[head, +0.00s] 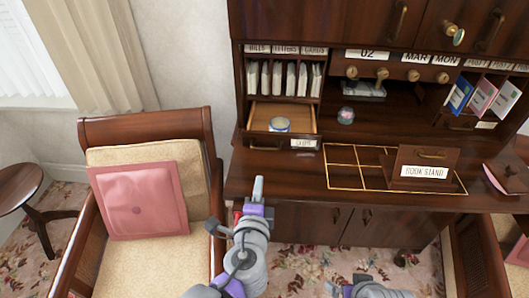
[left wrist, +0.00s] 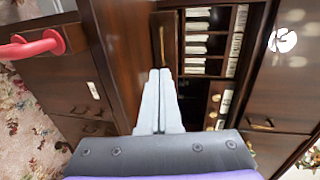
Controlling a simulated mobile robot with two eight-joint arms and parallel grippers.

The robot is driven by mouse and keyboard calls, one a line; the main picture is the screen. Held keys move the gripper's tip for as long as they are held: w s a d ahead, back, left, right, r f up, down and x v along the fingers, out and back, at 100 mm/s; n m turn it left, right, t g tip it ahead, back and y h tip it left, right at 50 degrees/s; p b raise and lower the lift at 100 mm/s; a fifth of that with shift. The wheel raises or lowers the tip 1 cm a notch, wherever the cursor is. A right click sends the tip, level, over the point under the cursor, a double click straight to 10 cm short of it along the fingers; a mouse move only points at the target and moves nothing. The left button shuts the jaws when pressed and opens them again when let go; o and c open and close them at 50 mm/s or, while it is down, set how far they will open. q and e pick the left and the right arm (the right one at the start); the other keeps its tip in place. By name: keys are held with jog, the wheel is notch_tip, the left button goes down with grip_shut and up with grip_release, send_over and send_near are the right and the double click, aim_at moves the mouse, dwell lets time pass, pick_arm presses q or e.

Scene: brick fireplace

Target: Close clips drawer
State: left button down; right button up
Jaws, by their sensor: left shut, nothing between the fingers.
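The clips drawer is a small wooden drawer (head: 309,119) under the envelope slots. It is pulled out, with its pale inside showing and a round white-and-blue item (head: 279,125) in it. Its dark front carries a white label (head: 303,143) and a handle. In the left wrist view the dark drawer front (left wrist: 168,38) appears beyond the fingertips. My left gripper (head: 258,181) is shut and empty, in front of and below the drawer, apart from it in the head view. Its pale fingers (left wrist: 159,75) are together in the left wrist view. A grey part, possibly my right gripper (head: 362,288), shows at the bottom edge.
An armchair (head: 145,125) with a pink cushion (head: 138,200) stands at left. Small brass knobs (head: 381,73) line the desk's back.

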pick_arm(q)
send_near(267, 128)
jog(key=v, duration=0.5)
jog(key=shift+s+d+f+b, duration=0.1)
jog(key=shift+s+f+b, duration=0.15)
jog(key=shift+s+b, duration=0.15)
pick_arm(e)
jog(key=shift+s+f, duration=0.45)
jog(key=shift+s, duration=0.15)
pick_arm(q)
jog(key=r+x, duration=0.1)
jog(key=x, duration=0.4)
jog(key=r+p+x, duration=0.1)
jog(key=x, duration=0.4)
jog(key=r+p+x, duration=0.1)
jog(key=x, duration=0.4)
jog(key=shift+w+r, duration=0.1)
jog(key=shift+w, duration=0.4)
jog(key=shift+r, duration=0.1)
pick_arm(e)
jog(key=r, duration=0.2)
jog(key=shift+w+r, duration=0.25)
jog(key=shift+r, duration=0.1)
pick_arm(q)
jog(key=shift+s, duration=0.15)
pick_arm(e)
jog(key=shift+r, duration=0.1)
